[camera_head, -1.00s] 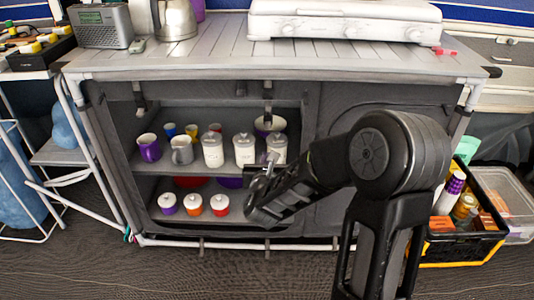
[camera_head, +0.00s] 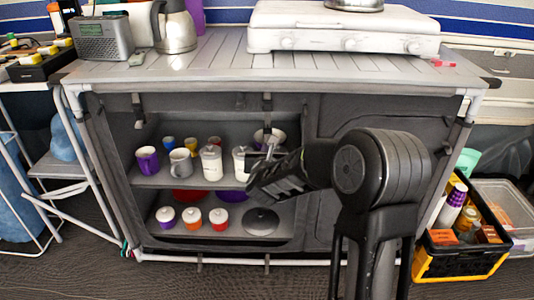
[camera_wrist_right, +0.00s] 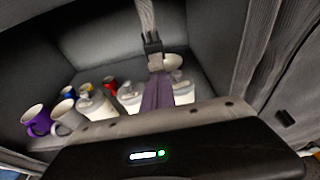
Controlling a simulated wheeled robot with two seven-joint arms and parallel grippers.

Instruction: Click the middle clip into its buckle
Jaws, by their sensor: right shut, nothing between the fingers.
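The middle strap (camera_head: 267,120) hangs from the cabinet's top front edge with a dark fastener on it. In the right wrist view this black fastener (camera_wrist_right: 153,43) sits on the grey strap, above the fingers. I cannot tell clip from buckle, or whether they are joined. My right gripper (camera_head: 270,150) is shut and empty just below the strap, in front of the open shelves. Its fingers (camera_wrist_right: 160,82) point up at the fastener in the wrist view; whether they touch it is unclear. My left gripper is not in view.
The cabinet (camera_head: 210,75) carries a stove (camera_head: 345,30) and a kettle (camera_head: 176,28). Mugs and jars stand on the upper shelf (camera_head: 150,180), close behind my gripper. Another strap fastener (camera_head: 138,110) hangs at left. A crate (camera_head: 455,260) stands at right.

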